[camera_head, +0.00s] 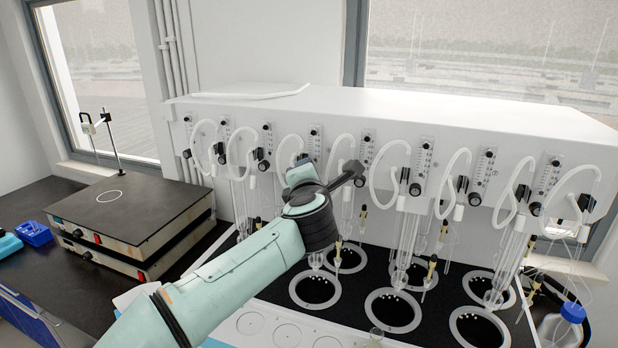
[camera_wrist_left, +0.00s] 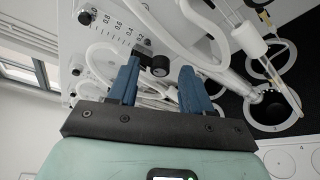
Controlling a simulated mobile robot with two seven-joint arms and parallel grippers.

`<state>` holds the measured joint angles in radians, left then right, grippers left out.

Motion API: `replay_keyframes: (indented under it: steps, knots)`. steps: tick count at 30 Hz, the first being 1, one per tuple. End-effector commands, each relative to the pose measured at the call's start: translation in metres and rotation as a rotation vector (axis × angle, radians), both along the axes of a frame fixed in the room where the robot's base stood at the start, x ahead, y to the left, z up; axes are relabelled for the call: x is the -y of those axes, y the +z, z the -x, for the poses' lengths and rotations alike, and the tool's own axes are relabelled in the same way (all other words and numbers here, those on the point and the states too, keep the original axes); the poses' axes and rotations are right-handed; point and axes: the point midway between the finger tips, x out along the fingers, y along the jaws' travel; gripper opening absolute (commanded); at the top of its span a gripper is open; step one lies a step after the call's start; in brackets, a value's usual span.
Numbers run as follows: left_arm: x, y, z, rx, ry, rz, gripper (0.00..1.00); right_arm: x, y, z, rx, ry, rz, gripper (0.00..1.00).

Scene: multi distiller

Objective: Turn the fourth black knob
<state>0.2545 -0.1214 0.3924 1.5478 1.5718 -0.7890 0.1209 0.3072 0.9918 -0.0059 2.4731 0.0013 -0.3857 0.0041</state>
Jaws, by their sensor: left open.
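A row of flowmeters with black knobs runs along the front of the white distiller (camera_head: 400,110). My left arm reaches up from the bottom in the head view, with my left gripper (camera_head: 350,174) in front of the middle of this row. It hides part of the panel there, so I cannot tell which knob in the row is the one it faces. In the left wrist view the left gripper (camera_wrist_left: 160,84) is open. A black knob (camera_wrist_left: 160,66) below a numbered scale shows between and just beyond its blue fingers; contact is not visible.
Looped white tubes (camera_head: 388,165) and glassware (camera_head: 408,235) hang close around the knobs. Round wells (camera_head: 392,311) lie below in the black deck. A hotplate unit (camera_head: 125,215) stands at left, and a blue-capped bottle (camera_head: 572,313) at lower right.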

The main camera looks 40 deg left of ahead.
Motion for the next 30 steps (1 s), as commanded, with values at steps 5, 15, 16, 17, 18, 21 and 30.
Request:
replay_keyframes:
  steps: [5,15,16,17,18,21,30]
  knots:
    - [0.012,0.002,0.013,0.002,-0.004,-0.001,0.49,0.0,-0.005,0.005,-0.006,0.0,0.0,0.0]
    - [0.057,0.013,0.071,0.002,-0.004,-0.001,0.49,0.0,-0.021,0.02,-0.022,0.0,0.0,0.0]
    - [0.06,0.014,0.076,0.002,-0.003,0.0,0.49,0.0,-0.022,0.021,-0.024,-0.001,0.0,0.0]
    - [0.063,0.015,0.08,0.002,-0.003,0.0,0.49,0.0,-0.022,0.022,-0.025,0.0,0.0,0.0]
    - [0.068,0.016,0.085,0.002,-0.004,-0.001,0.49,0.0,-0.023,0.022,-0.026,0.0,0.0,0.0]
    - [0.075,0.019,0.095,0.001,-0.002,-0.002,0.49,0.0,-0.025,0.023,-0.027,0.0,0.0,0.0]
    - [0.082,0.021,0.104,-0.001,-0.001,0.0,0.49,0.0,-0.026,0.024,-0.027,0.0,0.001,0.0]
